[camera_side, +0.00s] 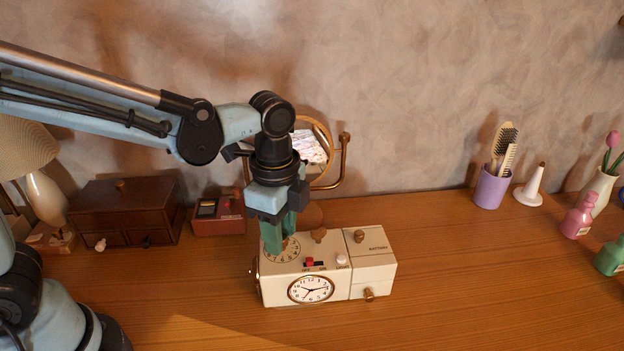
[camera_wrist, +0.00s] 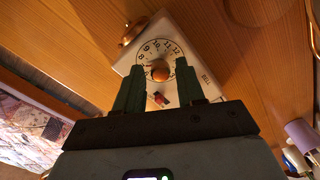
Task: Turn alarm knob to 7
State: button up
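The white alarm clock box (camera_side: 330,268) stands on the wooden table, with a round clock face (camera_side: 311,289) on its front. A numbered dial (camera_side: 284,249) is on its top at the left. In the wrist view, the brown round alarm knob (camera_wrist: 160,71) sits at the centre of the numbered dial (camera_wrist: 152,48). My gripper (camera_side: 279,246) points down over the dial. Its green fingers are apart in the wrist view (camera_wrist: 159,65), one on each side of the knob, with visible gaps. The knob's pointer setting cannot be made out. In the side view the fingers hide the knob.
A red box (camera_side: 218,216) and a mirror (camera_side: 312,150) stand behind.

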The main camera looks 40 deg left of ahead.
jog(key=shift+o, duration=0.6)
notch_tip(320, 180, up, 12)
dwell(0.4)
jog(key=shift+a, duration=0.1)
jog(key=s+a+f+n+t, duration=0.3)
jog(key=a+f+n+t, duration=0.4)
jog(key=a+n, duration=0.4)
jog(key=f+n, duration=0.1)
jog(key=n, duration=0.3)
jog(key=shift+s+a+f, duration=0.15)
jog(key=shift+s+a, duration=0.1)
jog(key=shift+s, duration=0.1)
